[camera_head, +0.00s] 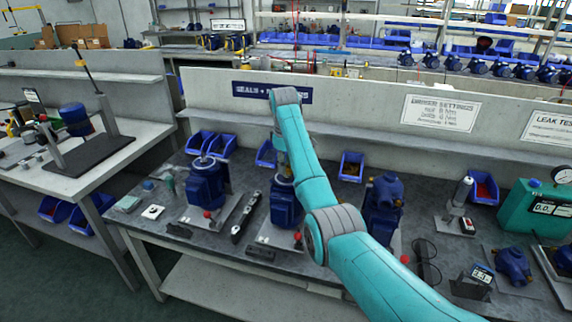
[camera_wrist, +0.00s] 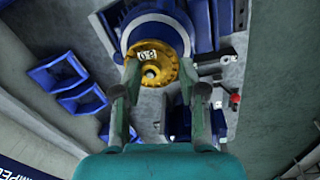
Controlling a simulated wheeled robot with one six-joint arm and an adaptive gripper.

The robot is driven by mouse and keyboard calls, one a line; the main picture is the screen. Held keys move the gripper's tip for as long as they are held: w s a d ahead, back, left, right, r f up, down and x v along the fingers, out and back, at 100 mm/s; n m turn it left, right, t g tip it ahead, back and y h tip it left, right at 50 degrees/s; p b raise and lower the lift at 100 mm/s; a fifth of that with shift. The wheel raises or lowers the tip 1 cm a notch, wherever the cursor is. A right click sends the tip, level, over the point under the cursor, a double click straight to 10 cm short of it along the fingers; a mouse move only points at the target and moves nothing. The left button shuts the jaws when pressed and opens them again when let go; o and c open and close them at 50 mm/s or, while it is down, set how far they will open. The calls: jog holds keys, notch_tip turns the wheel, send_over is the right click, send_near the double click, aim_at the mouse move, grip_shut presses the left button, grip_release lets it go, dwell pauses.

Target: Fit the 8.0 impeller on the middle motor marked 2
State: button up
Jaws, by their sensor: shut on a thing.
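My gripper (camera_wrist: 160,78) is shut on the yellow impeller (camera_wrist: 160,72), one finger on each side of it. Its small white tag appears upside down and seems to read 8.0. The impeller is in front of the round grey face of the middle motor (camera_wrist: 158,22); I cannot tell whether it touches the shaft. In the head view the middle blue motor (camera_head: 285,207) stands upright on the bench, with my arm over it. My gripper and the impeller are mostly hidden there behind my arm.
Similar blue motors stand left (camera_head: 206,188) and right (camera_head: 382,213) of the middle one. Blue bins (camera_head: 352,166) line the back of the bench (camera_head: 150,228). A red-knobbed fitting (camera_wrist: 235,99) is near my right finger. A teal gauge unit (camera_head: 535,208) stands at right.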

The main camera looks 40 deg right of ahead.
jog(key=shift+f, duration=0.25)
dwell(0.4)
jog(key=o, duration=1.8)
